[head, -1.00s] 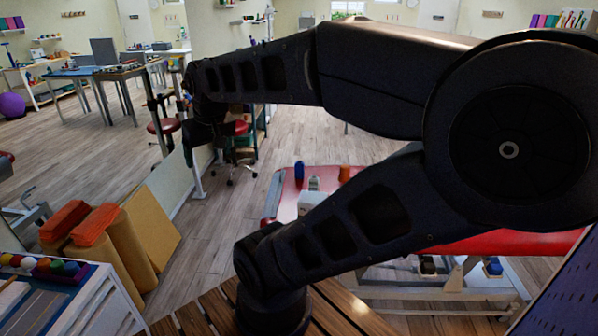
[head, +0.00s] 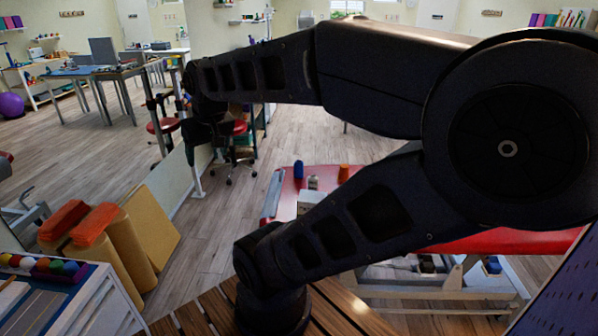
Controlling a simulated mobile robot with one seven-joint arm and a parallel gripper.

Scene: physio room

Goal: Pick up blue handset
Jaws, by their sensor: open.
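An upright blue object (head: 299,170), which looks like the blue handset, stands on the red-topped table (head: 284,203) beyond my arm. It is small in the head view, so its details cannot be made out. My gripper (head: 188,152) hangs at the far end of my dark arm, left of the table and well apart from the blue object. It is small and dark, open, with nothing seen in it. My arm hides much of the red table top.
An orange object (head: 344,172) and a white box (head: 310,201) share the red table. Orange rolls (head: 95,225) and a yellow board (head: 152,226) stand at lower left, near a white cart (head: 100,305). A red stool (head: 236,130) stands behind. Wooden floor is clear left of the table.

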